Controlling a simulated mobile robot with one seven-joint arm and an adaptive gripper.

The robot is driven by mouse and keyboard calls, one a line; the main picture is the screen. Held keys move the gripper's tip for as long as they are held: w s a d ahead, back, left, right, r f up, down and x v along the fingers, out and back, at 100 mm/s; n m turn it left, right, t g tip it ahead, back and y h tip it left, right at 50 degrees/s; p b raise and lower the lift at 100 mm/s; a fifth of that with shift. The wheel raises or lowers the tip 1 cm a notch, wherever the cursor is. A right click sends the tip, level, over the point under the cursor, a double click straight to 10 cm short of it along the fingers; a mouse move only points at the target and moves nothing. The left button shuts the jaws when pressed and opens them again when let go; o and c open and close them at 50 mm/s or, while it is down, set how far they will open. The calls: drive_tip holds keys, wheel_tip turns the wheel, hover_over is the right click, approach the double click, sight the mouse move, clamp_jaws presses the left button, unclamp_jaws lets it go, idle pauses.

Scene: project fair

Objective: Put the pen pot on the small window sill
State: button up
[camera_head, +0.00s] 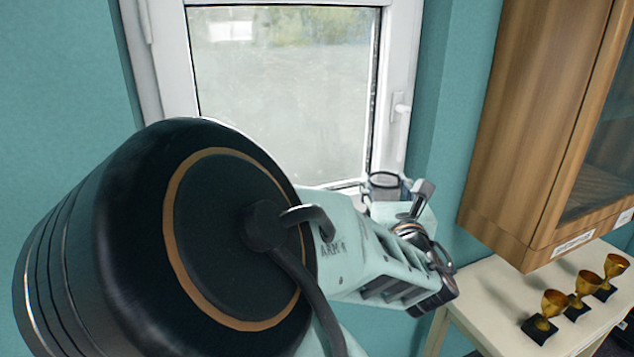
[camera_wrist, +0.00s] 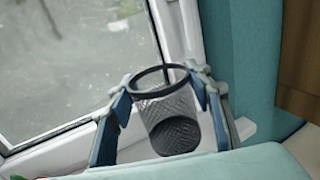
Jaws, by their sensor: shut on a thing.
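The pen pot (camera_wrist: 175,108) is a dark wire-mesh cup with a black rim, and it looks empty. My gripper (camera_wrist: 162,95) is shut on it, with one finger on each side in the wrist view. The pot is close to upright, with a slight lean in that view. Its rim and upper part also show in the head view (camera_head: 384,182), in front of the window's lower right corner. The small white window sill (camera_wrist: 243,129) shows its right end beside the pot. My arm hides most of the sill in the head view. I cannot tell whether the pot's base touches it.
The window (camera_head: 285,90) has a white frame and a handle on the right. A wooden cabinet (camera_head: 535,130) hangs to the right. Below it, a cream table (camera_head: 490,290) carries three gold trophy cups (camera_head: 575,293). Teal wall surrounds the window.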

drive_tip(key=shift+w+a+f+p, duration=0.1)
drive_tip(key=shift+w+f+p, duration=0.2)
drive_tip(key=shift+p, duration=0.95)
drive_tip(key=shift+w+a+f+b, duration=0.4)
drive_tip(key=shift+w+a+f, duration=0.5)
drive_tip(key=shift+f, duration=0.8)
drive_tip(key=shift+w+a+f+b, duration=0.45)
drive_tip(key=shift+w+a+f, duration=0.4)
drive_tip(key=shift+f, duration=0.9)
drive_tip(key=shift+w+a+f+b, duration=0.4)
drive_tip(key=shift+w+a+f, duration=0.5)
drive_tip(key=shift+f, duration=0.8)
drive_tip(key=shift+w+d, duration=0.15)
drive_tip(key=shift+f, duration=0.25)
drive_tip(key=o, duration=1.2)
drive_tip(key=shift+r, duration=0.15)
